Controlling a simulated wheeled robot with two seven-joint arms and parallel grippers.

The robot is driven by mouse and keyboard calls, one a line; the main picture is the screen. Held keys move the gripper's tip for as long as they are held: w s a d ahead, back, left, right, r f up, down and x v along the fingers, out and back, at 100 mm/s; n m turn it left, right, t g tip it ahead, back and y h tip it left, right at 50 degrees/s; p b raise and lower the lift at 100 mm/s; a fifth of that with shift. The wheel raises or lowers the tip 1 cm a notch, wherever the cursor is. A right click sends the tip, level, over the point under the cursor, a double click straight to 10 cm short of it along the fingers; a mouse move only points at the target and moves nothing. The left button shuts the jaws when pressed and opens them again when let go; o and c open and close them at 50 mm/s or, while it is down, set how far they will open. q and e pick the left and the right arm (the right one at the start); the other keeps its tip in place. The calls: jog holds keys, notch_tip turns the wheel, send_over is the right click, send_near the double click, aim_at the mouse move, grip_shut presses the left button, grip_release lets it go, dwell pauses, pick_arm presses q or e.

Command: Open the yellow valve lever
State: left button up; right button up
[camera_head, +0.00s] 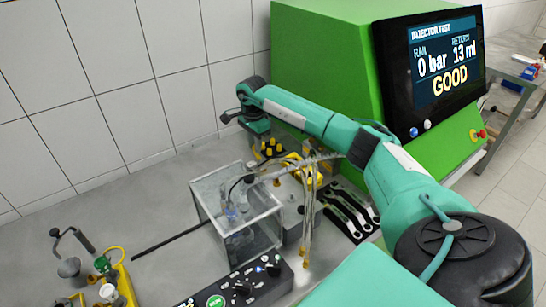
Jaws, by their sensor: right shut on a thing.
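My right arm reaches in from the lower right and across to the back of the bench. My right gripper (260,138) points down there, beside the green machine. It is shut at the yellow valve lever (270,148), of which only small yellow parts show under the wrist. The fingertips and their exact contact are hidden, and I cannot tell the lever's angle. My left gripper is not in view.
The green machine's screen (443,60) reads 0 bar, GOOD.

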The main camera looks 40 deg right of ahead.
jog(key=shift+w+a, duration=0.1)
jog(key=shift+a, duration=0.15)
jog(key=shift+a, duration=0.4)
jog(key=o, duration=1.3)
jog(key=shift+w, duration=0.1)
jog(key=shift+r, duration=0.1)
jog(key=shift+r+p, duration=1.4)
jog(key=shift+r, duration=1.5)
